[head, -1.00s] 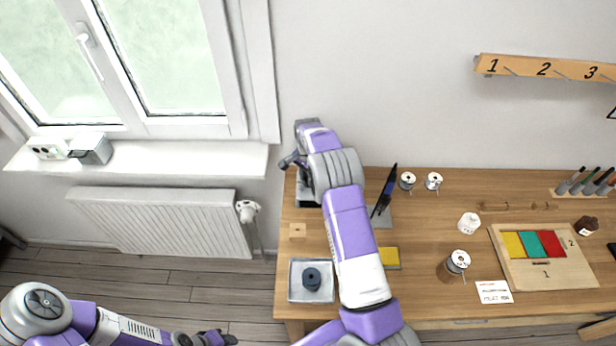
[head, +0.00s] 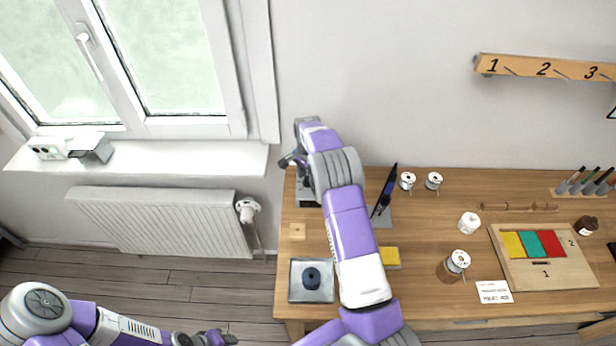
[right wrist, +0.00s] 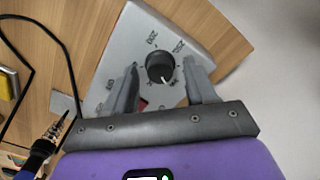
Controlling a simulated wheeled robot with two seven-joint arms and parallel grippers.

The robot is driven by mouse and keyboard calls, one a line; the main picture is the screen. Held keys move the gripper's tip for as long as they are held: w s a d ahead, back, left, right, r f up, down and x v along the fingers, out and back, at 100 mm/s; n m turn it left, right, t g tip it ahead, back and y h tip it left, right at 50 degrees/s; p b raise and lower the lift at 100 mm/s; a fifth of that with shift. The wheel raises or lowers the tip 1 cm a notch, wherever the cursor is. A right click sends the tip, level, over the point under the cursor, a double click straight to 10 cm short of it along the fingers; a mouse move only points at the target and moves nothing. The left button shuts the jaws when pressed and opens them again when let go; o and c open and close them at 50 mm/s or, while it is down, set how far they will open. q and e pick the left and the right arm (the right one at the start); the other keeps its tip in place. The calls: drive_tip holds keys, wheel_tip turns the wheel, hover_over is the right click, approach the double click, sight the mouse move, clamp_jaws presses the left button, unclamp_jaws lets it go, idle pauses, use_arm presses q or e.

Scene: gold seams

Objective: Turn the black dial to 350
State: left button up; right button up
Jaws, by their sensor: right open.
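The black dial (right wrist: 160,67) sits on a grey control box (right wrist: 135,32) with printed numbers around it, in the right wrist view. A white pointer mark on the dial points toward the lower right of that picture. The numbers are too small to read surely. My right gripper (right wrist: 163,72) is open, with one finger on each side of the dial; I cannot tell if they touch it. In the head view my right gripper (head: 292,160) is over the box (head: 307,192), which is mostly hidden by my arm. My left gripper (head: 212,338) is at the bottom, away from the table, its jaws unclear.
A soldering iron (head: 385,190) stands in its holder just right of the box. A yellow sponge (head: 391,257), a metal tray with a dark round piece (head: 312,278) and wire spools (head: 407,181) are on the table. A puzzle board (head: 545,274) lies at the right.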

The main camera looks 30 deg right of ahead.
sight(308, 179)
wheel_tip(308, 179, up, 7)
drive_tip(key=shift+r, duration=0.1)
idle(0.6)
